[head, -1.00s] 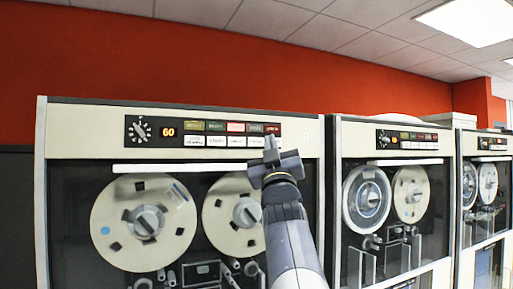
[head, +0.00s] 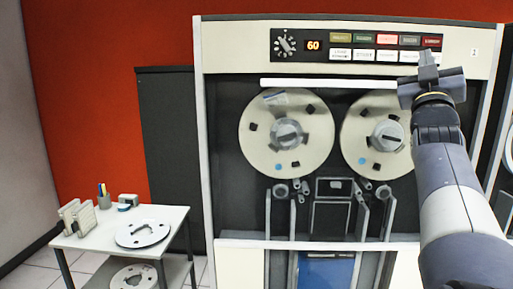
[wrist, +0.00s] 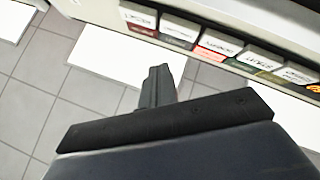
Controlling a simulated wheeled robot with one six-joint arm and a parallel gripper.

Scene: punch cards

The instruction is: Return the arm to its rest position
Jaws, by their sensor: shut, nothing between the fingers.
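My gripper (head: 428,62) is shut and empty, with its fingers pointing up. In the head view it appears in front of the upper right of the large tape cabinet (head: 230,50), overlapping the right end of its button row. In the wrist view the closed fingers (wrist: 157,85) point toward a row of labelled buttons (wrist: 215,45), with a visible gap between. My arm rises from the lower right of the head view and hides part of the cabinet's right side.
The cabinet carries two tape reels, a left one (head: 287,133) and a right one (head: 376,133). A small white table (head: 90,240) with a loose reel (head: 143,234) stands at the lower left. Tiled floor shows beside it. Another cabinet edge is at the far right.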

